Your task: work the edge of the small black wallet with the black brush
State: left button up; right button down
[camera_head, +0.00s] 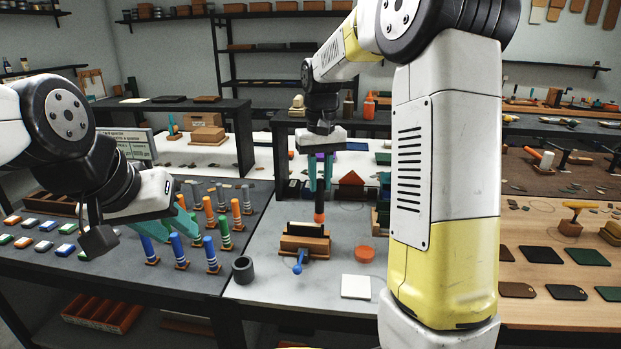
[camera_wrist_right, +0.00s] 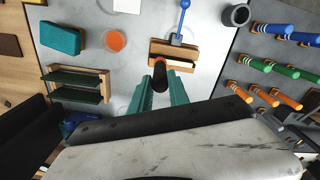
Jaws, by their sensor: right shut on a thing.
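My right gripper (camera_head: 320,184) is shut on the upright black brush (camera_head: 319,206), which has a red tip pointing down. The brush also shows between the teal fingers in the right wrist view (camera_wrist_right: 160,77). Just below and left of it in the head view, the small black wallet (camera_head: 305,229) stands on edge in a wooden clamp (camera_head: 304,246). The brush tip is close to the wallet's right end; I cannot tell whether they touch. My left gripper (camera_head: 168,217) is over the left bench among the striped tools, with its jaw opening unclear.
A blue-knobbed lever (camera_head: 298,264) sticks out in front of the clamp. A red round tin (camera_head: 364,253), a white pad (camera_head: 356,287) and a dark grey cup (camera_head: 243,269) stand around it. Striped upright tools (camera_head: 211,254) crowd the left bench.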

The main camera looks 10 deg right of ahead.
jog(key=shift+f, duration=0.5)
dwell(1.2)
jog(key=shift+w+a, duration=0.25)
jog(key=shift+a, duration=0.65)
jog(key=shift+w+a, duration=0.25)
jog(key=shift+a, duration=0.75)
jog(key=a, duration=0.1)
jog(key=w+a, duration=0.1)
jog(key=a, duration=0.1)
jog(key=shift+w+a, duration=0.1)
jog(key=shift+a, duration=0.05)
jog(key=shift+s+d, duration=0.3)
jog(key=shift+d, duration=0.65)
jog(key=shift+s+d, duration=0.3)
jog(key=shift+d, duration=0.7)
